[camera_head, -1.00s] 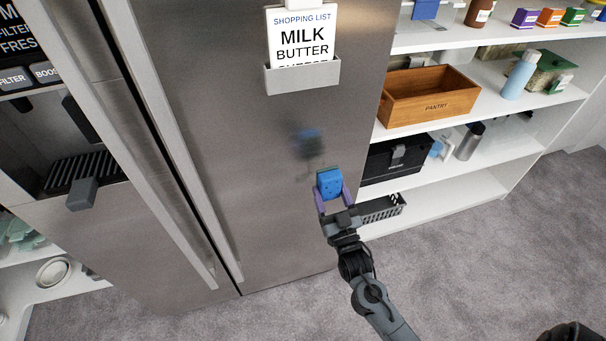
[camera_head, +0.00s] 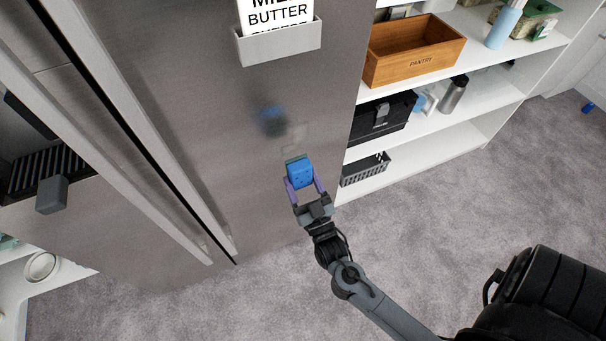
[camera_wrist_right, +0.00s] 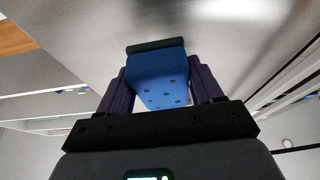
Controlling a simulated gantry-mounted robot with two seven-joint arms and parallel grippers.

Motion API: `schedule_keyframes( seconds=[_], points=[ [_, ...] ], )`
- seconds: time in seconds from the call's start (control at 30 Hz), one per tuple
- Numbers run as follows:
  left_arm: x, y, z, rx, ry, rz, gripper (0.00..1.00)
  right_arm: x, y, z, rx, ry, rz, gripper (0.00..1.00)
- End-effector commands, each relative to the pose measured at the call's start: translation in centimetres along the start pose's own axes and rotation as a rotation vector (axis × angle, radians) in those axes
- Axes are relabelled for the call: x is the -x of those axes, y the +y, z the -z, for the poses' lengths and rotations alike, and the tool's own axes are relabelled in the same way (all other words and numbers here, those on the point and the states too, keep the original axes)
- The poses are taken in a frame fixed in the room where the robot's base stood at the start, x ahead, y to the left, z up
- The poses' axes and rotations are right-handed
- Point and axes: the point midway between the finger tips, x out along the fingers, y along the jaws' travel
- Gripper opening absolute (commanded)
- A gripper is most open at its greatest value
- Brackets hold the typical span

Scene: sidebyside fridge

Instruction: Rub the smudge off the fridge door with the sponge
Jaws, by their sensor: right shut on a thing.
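The blue sponge (camera_head: 299,175) has a dark green scouring face turned toward the stainless fridge door (camera_head: 215,95). My right gripper (camera_head: 304,185) is shut on the sponge, one purple finger on each side. The sponge also shows in the right wrist view (camera_wrist_right: 160,82), between the fingers. It looks a little apart from the door, and its blurred blue reflection shows higher up. A faint pale smudge (camera_head: 294,137) seems to lie on the door just above the sponge. It cannot be made out clearly in the wrist view. My left gripper is not in view.
A grey holder (camera_head: 280,42) with a shopping list is on the door above. Long vertical handles (camera_head: 165,170) stand out at left. White shelves (camera_head: 490,70) with a wooden pantry box (camera_head: 415,55) and a black box (camera_head: 380,118) are at right. Carpet lies below.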

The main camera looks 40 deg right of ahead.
Motion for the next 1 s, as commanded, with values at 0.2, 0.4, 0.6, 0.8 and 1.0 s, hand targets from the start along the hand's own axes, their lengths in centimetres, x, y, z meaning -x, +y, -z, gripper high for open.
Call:
schedule_keyframes(
  seconds=[0.2,0.4,0.6,0.8,1.0],
  points=[
    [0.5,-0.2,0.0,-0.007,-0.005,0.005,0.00,-0.1,0.0,0.2,0.000,0.000,0.000,0.34],
    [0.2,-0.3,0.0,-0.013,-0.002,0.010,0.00,-1.3,0.0,-0.5,0.000,0.003,0.001,0.34],
    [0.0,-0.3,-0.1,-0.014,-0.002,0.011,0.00,-3.0,0.0,-1.2,0.001,0.002,0.001,0.34],
    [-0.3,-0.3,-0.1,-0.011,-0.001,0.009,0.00,-4.3,0.0,-1.8,0.000,0.001,0.001,0.34],
    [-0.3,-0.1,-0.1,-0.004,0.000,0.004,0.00,-5.0,0.0,-2.0,0.000,0.000,0.001,0.34]
  ],
)
